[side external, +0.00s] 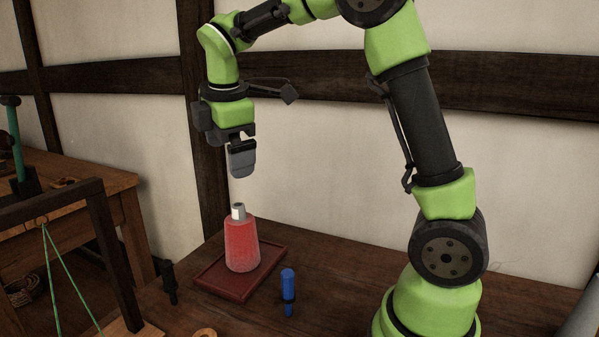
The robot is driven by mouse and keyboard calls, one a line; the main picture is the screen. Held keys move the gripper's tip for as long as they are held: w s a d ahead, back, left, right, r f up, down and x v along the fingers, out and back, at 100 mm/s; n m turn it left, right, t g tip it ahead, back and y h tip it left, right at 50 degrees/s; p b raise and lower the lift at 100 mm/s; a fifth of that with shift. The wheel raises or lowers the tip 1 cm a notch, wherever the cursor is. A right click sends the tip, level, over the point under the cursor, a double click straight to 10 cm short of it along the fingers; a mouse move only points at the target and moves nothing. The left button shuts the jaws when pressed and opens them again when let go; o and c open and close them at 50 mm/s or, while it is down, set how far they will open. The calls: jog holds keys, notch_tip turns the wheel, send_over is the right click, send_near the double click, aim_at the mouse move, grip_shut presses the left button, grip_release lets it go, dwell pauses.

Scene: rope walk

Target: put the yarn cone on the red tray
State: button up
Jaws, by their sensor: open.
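The yarn cone (241,246) is red with a pale grey tip. It stands upright on the red tray (215,283), a dark red flat tray with a low rim on the wooden table. My gripper (242,172) hangs above the cone, pointing down, with a clear gap between its fingertips and the cone's tip. It is open and holds nothing. The fingers overlap from this side, so the space between them is hidden.
A blue-handled tool (288,285) stands just right of the tray. A tan ring (205,333) lies at the front edge of view. A dark wooden frame (112,250) with green cords stands at left. The table right of the blue tool is clear up to my base.

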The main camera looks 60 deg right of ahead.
jog(key=s+a+m+t+y, duration=0.1)
jog(key=s+a+m, duration=0.2)
jog(key=s+m, duration=0.2)
jog(key=s+a+r+m+t+y, duration=0.1)
jog(key=s+a+m+t+y, duration=0.1)
jog(key=s+m, duration=0.3)
jog(key=s+a+m+t+y, duration=0.1)
jog(key=s+a+m+t, duration=0.1)
jog(key=s+m, duration=0.4)
jog(key=s+a, duration=0.1)
jog(key=s, duration=0.1)
jog(key=shift+s+a+r, duration=0.15)
jog(key=shift+s+a, duration=0.15)
jog(key=shift+s, duration=0.05)
